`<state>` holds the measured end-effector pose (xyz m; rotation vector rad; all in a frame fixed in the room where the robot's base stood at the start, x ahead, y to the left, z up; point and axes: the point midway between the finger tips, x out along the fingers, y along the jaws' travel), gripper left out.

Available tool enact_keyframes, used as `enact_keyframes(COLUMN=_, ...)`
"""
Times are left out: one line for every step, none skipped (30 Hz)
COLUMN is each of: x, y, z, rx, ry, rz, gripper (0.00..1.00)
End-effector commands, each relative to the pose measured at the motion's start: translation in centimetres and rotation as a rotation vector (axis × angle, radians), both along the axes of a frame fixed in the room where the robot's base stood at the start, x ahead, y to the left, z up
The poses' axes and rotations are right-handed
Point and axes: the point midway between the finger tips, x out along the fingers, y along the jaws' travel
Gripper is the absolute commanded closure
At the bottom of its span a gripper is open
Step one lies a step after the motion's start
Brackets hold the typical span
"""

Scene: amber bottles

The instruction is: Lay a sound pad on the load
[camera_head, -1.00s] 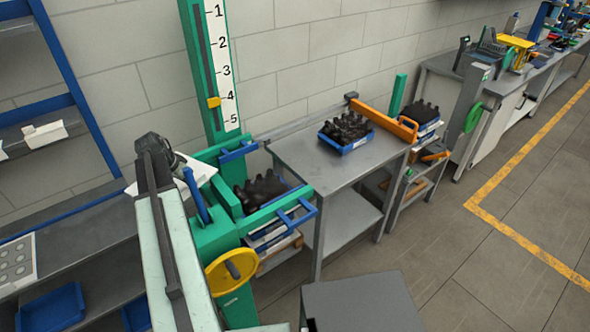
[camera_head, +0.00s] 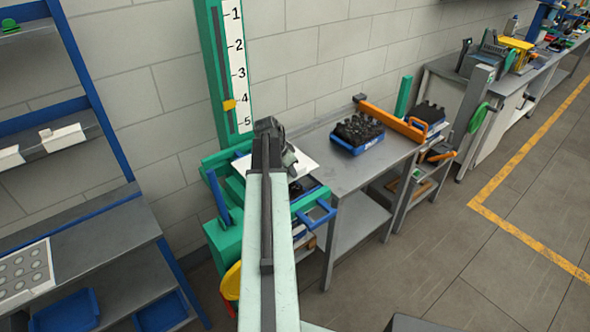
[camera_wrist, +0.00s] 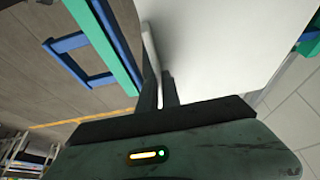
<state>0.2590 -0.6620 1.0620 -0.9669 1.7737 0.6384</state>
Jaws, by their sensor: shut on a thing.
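A white sheet-like pad (camera_head: 305,160) is held by my gripper (camera_head: 282,152). In the wrist view the pad (camera_wrist: 225,45) runs out from between the fingers (camera_wrist: 163,92). The load is a stack with dark bottles (camera_head: 298,188) on top, inside the green frame (camera_head: 224,240) under the scale. The pad hangs above this load and hides most of it. My arm covers part of the frame, and I cannot tell whether the pad touches the bottles.
A grey table (camera_head: 350,175) to the right carries a blue tray (camera_head: 357,146) of dark bottles, with an orange bar (camera_head: 402,128) beside it. A green post with a numbered scale (camera_head: 238,70) rises behind the frame. A blue-framed shelf (camera_head: 85,85) stands at left. The right floor is open.

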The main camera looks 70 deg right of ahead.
Motion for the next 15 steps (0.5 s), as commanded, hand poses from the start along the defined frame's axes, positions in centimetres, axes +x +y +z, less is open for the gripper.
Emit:
enact_keyframes(x=0.0, y=0.0, z=0.0, rx=0.0, ry=0.0, rz=0.0, gripper=1.0)
enact_keyframes(x=0.0, y=0.0, z=0.0, rx=0.0, ry=0.0, rz=0.001, gripper=1.0)
enact_keyframes(x=0.1, y=0.0, z=0.0, rx=0.0, ry=0.0, rz=0.001, gripper=1.0)
enact_keyframes(x=0.1, y=0.0, z=-0.1, rx=0.0, ry=0.0, rz=0.001, gripper=1.0)
enact_keyframes(x=0.1, y=0.0, z=-0.1, rx=0.0, ry=0.0, rz=0.001, gripper=1.0)
enact_keyframes(x=0.1, y=0.0, z=-0.3, rx=0.0, ry=0.0, rz=0.001, gripper=1.0)
enact_keyframes(x=0.1, y=0.1, z=-0.5, rx=0.0, ry=0.0, rz=0.001, gripper=1.0)
enact_keyframes(x=0.1, y=0.0, z=-0.6, rx=0.0, ry=0.0, rz=0.001, gripper=1.0)
enact_keyframes(x=0.1, y=0.0, z=-0.9, rx=0.0, ry=0.0, rz=0.001, gripper=1.0)
enact_keyframes(x=0.1, y=0.1, z=-1.2, rx=0.0, ry=0.0, rz=0.001, gripper=1.0)
enact_keyframes(x=0.1, y=0.0, z=-1.5, rx=0.0, ry=0.0, rz=0.001, gripper=1.0)
enact_keyframes(x=0.1, y=0.1, z=-2.0, rx=0.0, ry=0.0, rz=0.001, gripper=1.0)
enact_keyframes(x=0.1, y=0.0, z=-2.4, rx=0.0, ry=0.0, rz=0.001, gripper=1.0)
enact_keyframes(x=0.1, y=0.0, z=-2.8, rx=0.0, ry=0.0, rz=0.001, gripper=1.0)
enact_keyframes(x=0.1, y=0.0, z=-3.3, rx=0.0, ry=0.0, rz=0.001, gripper=1.0)
